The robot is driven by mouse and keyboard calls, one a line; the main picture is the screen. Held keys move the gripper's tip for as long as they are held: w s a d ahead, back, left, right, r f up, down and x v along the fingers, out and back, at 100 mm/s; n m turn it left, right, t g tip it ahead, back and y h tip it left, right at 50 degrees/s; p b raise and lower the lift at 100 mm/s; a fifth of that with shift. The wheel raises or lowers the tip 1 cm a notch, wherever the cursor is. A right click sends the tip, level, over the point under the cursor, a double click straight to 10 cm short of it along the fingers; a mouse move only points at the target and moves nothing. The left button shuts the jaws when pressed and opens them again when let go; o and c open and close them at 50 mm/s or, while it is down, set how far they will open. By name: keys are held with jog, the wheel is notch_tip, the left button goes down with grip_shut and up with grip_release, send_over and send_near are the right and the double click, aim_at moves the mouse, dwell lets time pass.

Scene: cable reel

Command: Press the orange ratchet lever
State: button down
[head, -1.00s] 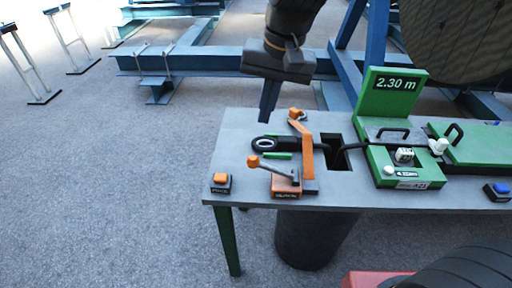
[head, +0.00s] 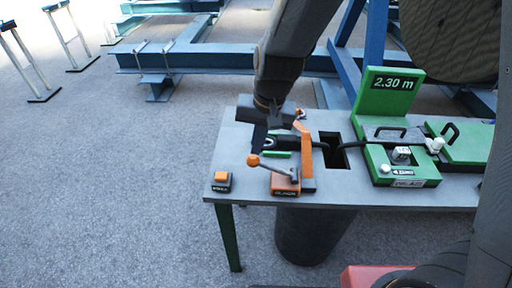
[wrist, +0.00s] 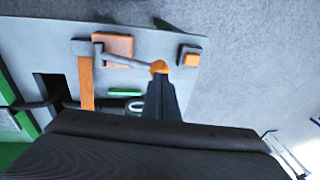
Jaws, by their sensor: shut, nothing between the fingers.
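The lever (head: 275,166) is a grey bar with an orange ball knob (head: 253,160) at its left end, mounted on an orange block (head: 284,183) on the grey table. A flat orange arm (head: 306,158) stands just right of it. My gripper (head: 258,147) is shut and empty, its fingers pointing down, with the tips just behind the knob in the head view. In the wrist view the fingertips (wrist: 158,78) lie right at the knob (wrist: 160,67); I cannot tell whether they touch it. The lever bar (wrist: 115,59) shows there too.
A button box (head: 221,182) with an orange top is at the table's front left corner. A black cable with a looped end (head: 270,143) lies behind the lever. A square hole (head: 331,150) and a green unit reading 2.30 m (head: 392,84) are to the right.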

jog(key=shift+w+a+f, duration=0.1)
jog(key=shift+a+f, duration=0.05)
jog(key=shift+f, duration=0.9)
jog(key=a+f+b, duration=0.2)
jog(key=a+f, duration=0.1)
jog(key=f, duration=0.3)
jog(key=shift+a, duration=0.25)
jog(key=shift+s+f, duration=0.1)
jog(key=shift+s, duration=0.1)
jog(key=s+a+r+p, duration=0.1)
jog(key=a+r+p, duration=0.1)
jog(key=r, duration=1.2)
jog(key=shift+a+r+p, duration=0.15)
jog(key=shift+a+p, duration=0.15)
jog(key=shift+a, duration=0.35)
